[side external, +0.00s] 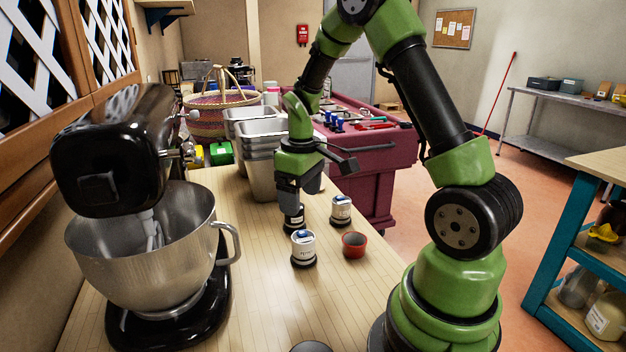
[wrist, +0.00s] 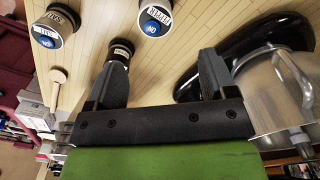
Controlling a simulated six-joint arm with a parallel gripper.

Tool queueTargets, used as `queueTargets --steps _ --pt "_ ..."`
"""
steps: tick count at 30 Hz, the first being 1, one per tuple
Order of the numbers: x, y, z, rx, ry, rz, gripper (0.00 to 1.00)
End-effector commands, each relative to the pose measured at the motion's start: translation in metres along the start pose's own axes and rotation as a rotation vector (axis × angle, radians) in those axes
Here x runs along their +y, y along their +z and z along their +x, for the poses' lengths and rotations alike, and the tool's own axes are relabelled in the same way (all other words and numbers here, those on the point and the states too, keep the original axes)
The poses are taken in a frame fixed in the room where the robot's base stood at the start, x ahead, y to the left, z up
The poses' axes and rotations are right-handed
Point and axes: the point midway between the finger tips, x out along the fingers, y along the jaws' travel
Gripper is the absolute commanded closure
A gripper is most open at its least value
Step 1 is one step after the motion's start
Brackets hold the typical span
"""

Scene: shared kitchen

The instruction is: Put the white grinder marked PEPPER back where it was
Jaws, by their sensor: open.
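A white grinder (side external: 303,249) with a dark base and blue top stands upright on the wooden counter. It also shows in the wrist view (wrist: 155,20), where its label seems to read PEPPER. A second white grinder (side external: 341,210) stands farther back to the right; in the wrist view (wrist: 62,22) its label is short, possibly SALT. A dark grinder (side external: 294,218) with a light label stands close by my gripper (side external: 288,203). My gripper is open and points down. In the wrist view, bare counter shows between its fingers (wrist: 160,70), and the left finger partly covers the dark grinder (wrist: 121,51).
A red cup (side external: 354,245) stands right of the white PEPPER grinder. A black mixer with a steel bowl (side external: 140,245) fills the left side. Stacked steel pans (side external: 262,150) and a woven basket (side external: 208,115) stand behind my gripper. Bare counter (side external: 260,290) lies in front.

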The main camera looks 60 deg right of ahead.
Motion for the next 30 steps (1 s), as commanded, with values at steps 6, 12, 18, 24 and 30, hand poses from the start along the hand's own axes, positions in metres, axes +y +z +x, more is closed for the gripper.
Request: queueTargets --steps 6,12,18,24,30 --pt "-0.049 0.008 -0.076 0.169 0.007 0.089 0.22" --pt "-0.103 0.047 -0.136 0.35 -0.062 0.196 0.22" --pt "-0.141 0.096 -0.164 0.493 -0.183 0.278 0.22" --pt "-0.156 0.124 -0.17 0.554 -0.273 0.322 0.22" --pt "-0.158 0.129 -0.17 0.562 -0.29 0.332 0.22"
